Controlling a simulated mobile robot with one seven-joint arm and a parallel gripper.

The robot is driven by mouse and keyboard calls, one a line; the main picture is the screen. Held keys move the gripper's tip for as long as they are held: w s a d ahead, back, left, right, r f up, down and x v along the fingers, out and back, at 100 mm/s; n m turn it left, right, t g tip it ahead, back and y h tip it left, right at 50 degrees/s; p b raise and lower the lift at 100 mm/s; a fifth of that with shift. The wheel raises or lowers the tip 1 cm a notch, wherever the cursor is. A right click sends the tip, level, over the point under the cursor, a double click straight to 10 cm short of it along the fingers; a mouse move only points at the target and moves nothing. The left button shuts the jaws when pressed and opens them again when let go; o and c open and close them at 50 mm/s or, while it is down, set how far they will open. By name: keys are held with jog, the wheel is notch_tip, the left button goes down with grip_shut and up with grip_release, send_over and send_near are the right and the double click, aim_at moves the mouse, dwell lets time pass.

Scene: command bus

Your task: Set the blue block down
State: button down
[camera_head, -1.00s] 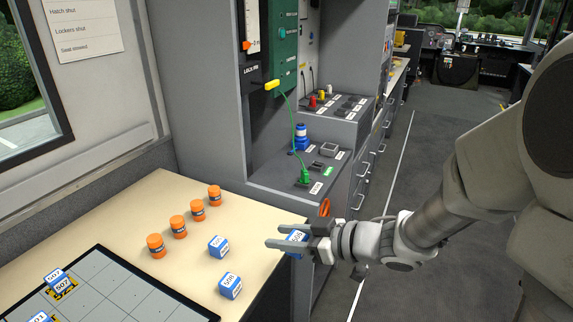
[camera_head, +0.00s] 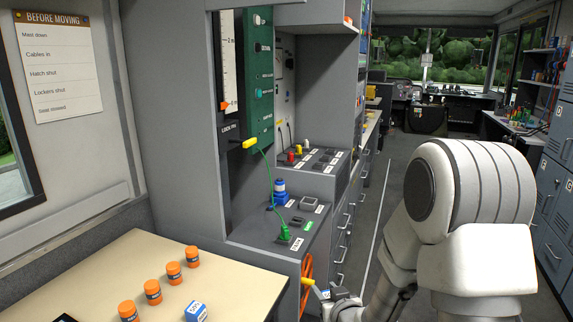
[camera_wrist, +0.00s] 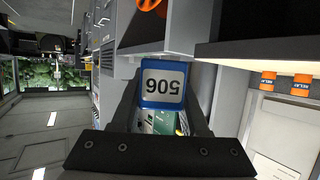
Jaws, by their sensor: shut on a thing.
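My gripper (camera_wrist: 168,110) is shut on a blue block (camera_wrist: 163,72) with a white label that reads 506 upside down in the wrist view. The fingers are on either side of the block. In the head view my gripper (camera_head: 327,292) is low in the picture, just right of the table's edge, and my arm hides part of it. The block is only a small patch there. Another blue block (camera_head: 196,311) stands on the pale table (camera_head: 228,284) at the bottom of the head view.
Several orange jars (camera_head: 153,292) stand in a row on the table. An orange wheel (camera_head: 307,276) is on the grey cabinet close to my gripper. A green cable (camera_head: 269,180) hangs above the cabinet's ledge. The aisle floor (camera_head: 398,155) is clear farther back.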

jog(key=d+f+m+h, duration=0.2)
jog(key=d+f+h, duration=0.1)
jog(key=d+f, duration=0.15)
notch_tip(320, 180, up, 16)
jog(key=p, duration=1.4)
jog(key=shift+s+f+p, duration=0.15)
jog(key=shift+s+p, duration=0.05)
jog(key=shift+p, duration=0.2)
jog(key=shift+s, duration=0.15)
